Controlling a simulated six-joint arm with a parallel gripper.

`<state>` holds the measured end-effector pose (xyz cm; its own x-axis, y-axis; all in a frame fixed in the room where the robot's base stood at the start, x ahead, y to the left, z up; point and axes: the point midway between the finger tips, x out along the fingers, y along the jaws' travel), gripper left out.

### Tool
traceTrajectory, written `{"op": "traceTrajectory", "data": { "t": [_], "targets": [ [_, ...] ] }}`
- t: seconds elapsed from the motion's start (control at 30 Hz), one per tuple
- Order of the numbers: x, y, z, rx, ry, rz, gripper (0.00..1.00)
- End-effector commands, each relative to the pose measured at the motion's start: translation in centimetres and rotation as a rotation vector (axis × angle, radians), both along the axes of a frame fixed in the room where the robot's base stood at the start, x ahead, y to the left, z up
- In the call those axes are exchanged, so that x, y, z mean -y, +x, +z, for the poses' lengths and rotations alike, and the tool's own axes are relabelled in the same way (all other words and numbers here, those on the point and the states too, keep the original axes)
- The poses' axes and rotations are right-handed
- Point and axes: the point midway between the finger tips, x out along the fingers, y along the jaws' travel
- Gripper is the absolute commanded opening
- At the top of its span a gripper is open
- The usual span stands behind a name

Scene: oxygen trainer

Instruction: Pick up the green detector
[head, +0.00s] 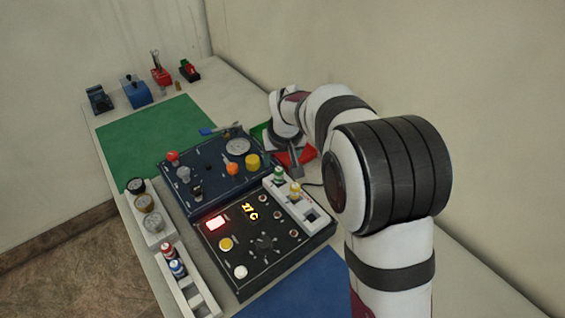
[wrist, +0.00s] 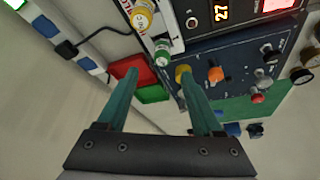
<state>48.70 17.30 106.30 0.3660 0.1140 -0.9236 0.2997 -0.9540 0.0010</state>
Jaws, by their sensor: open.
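The green detector (head: 278,174) is a small cylinder with a green band, upright in the white rack at the control panel's upper right edge. It also shows in the wrist view (wrist: 162,51), just beyond the fingertips. A yellow detector (head: 295,190) stands beside it in the same rack, and it shows at the top of the wrist view (wrist: 141,17). My gripper (wrist: 158,76) is open, with nothing between its teal fingers. In the head view my gripper (head: 294,168) is close behind the rack, partly hidden by my arm.
Red (head: 298,156) and green (wrist: 152,93) trays lie behind the rack, close to my fingers. A dark blue panel (head: 215,180) with knobs and a gauge stands beside it. A black cable (wrist: 100,36) runs near the rack. The green mat (head: 150,135) is clear.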

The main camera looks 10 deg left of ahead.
Motion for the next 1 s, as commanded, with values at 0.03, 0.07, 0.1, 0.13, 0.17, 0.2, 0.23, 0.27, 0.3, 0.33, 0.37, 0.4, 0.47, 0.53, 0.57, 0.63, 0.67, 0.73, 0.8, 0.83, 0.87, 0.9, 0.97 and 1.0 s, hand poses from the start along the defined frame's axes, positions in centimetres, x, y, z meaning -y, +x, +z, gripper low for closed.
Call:
{"op": "traceTrajectory", "data": {
  "t": [0.03,0.07,0.1,0.13,0.17,0.2,0.23,0.27,0.3,0.33,0.37,0.4,0.47,0.53,0.57,0.63,0.67,0.73,0.8,0.83,0.87,0.9,0.97,1.0],
  "targets": [
    [-0.1,0.2,-0.7,-0.002,0.000,-0.001,0.68],
    [-0.1,0.3,-1.0,-0.002,0.000,-0.001,0.68],
    [-0.1,0.5,-1.4,-0.002,0.000,-0.001,0.68],
    [-0.2,0.6,-1.8,-0.003,-0.001,-0.001,0.68],
    [-0.3,0.7,-2.4,-0.003,-0.001,-0.001,0.68],
    [-0.4,0.8,-3.3,-0.004,-0.001,-0.001,0.68],
    [-0.5,1.0,-3.9,-0.004,-0.001,-0.001,0.68],
    [-0.6,1.1,-4.5,-0.004,-0.001,-0.001,0.68],
    [-0.7,1.4,-5.1,-0.003,-0.001,-0.001,0.68],
    [-0.8,1.6,-5.5,-0.002,0.000,-0.001,0.68],
    [-0.8,1.7,-5.8,-0.002,0.000,-0.001,0.68],
    [-0.8,1.8,-6.2,-0.003,-0.001,-0.001,0.68],
    [-0.9,1.9,-6.3,-0.002,0.000,-0.002,0.68],
    [-0.9,2.0,-6.3,-0.001,0.000,-0.002,0.68],
    [-0.9,2.0,-6.3,-0.001,0.000,-0.002,0.68],
    [-0.9,1.9,-6.3,-0.001,0.000,-0.002,0.66],
    [-0.9,1.9,-6.3,-0.001,0.000,-0.002,0.60],
    [-0.9,1.9,-6.3,-0.001,0.000,-0.002,0.48],
    [-0.9,1.9,-6.3,-0.001,0.000,-0.002,0.35],
    [-0.9,1.9,-6.3,-0.001,0.000,-0.002,0.30],
    [-0.9,1.9,-6.3,-0.001,0.000,-0.002,0.24],
    [-0.9,1.9,-6.3,-0.001,0.000,-0.002,0.17],
    [-0.9,1.9,-6.2,-0.001,0.000,-0.002,0.06],
    [-0.9,1.9,-6.2,-0.001,0.000,-0.002,0.00]
  ]
}}
